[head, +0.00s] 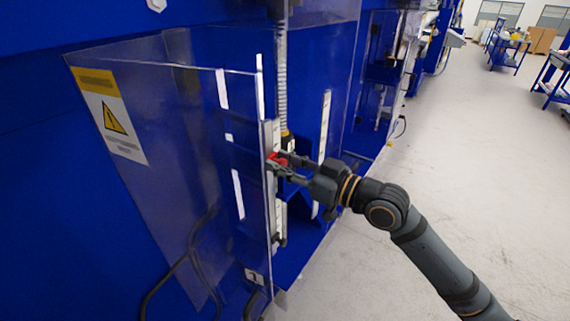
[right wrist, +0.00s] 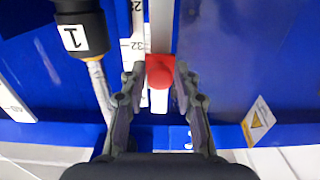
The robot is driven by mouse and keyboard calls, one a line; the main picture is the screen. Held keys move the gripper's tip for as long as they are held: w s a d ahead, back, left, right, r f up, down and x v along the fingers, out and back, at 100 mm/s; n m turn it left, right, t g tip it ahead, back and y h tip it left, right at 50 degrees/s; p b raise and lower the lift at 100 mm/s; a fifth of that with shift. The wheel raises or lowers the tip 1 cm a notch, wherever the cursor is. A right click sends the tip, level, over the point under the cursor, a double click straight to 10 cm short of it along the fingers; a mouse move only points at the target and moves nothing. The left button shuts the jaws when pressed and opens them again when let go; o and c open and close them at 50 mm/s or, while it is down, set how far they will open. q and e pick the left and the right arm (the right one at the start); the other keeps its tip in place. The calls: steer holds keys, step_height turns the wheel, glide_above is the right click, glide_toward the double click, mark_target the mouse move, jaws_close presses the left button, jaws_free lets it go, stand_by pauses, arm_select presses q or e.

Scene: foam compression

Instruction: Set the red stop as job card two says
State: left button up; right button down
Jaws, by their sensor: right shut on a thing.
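The red stop (head: 277,159) sits on an upright rail (head: 270,200) with a white scale beside it, at the edge of the clear guard. My right gripper (head: 279,165) reaches it from the right. In the right wrist view the red stop (right wrist: 160,71) lies between the fingertips of the right gripper (right wrist: 154,76), which is shut on it. The scale (right wrist: 138,45) shows the number 32 just beside the stop, and part of 28 at the top edge. The job card does not show. My left gripper is not in view.
The clear guard (head: 180,150) with a yellow warning label (head: 110,116) stands left of the rail. A hose (head: 282,85) hangs beside the rail, and a black cylinder marked 1 (right wrist: 79,33) is close to the gripper. The floor (head: 450,150) at right is open.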

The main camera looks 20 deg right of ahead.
mark_target(282, 159)
steer(key=c, duration=1.4)
jaws_free()
steer(key=shift+o, duration=1.3)
steer(key=shift+w+a, duration=0.2)
steer(key=shift+w, duration=0.05)
step_height(282, 159, up, 10)
steer(key=shift+f, duration=0.1)
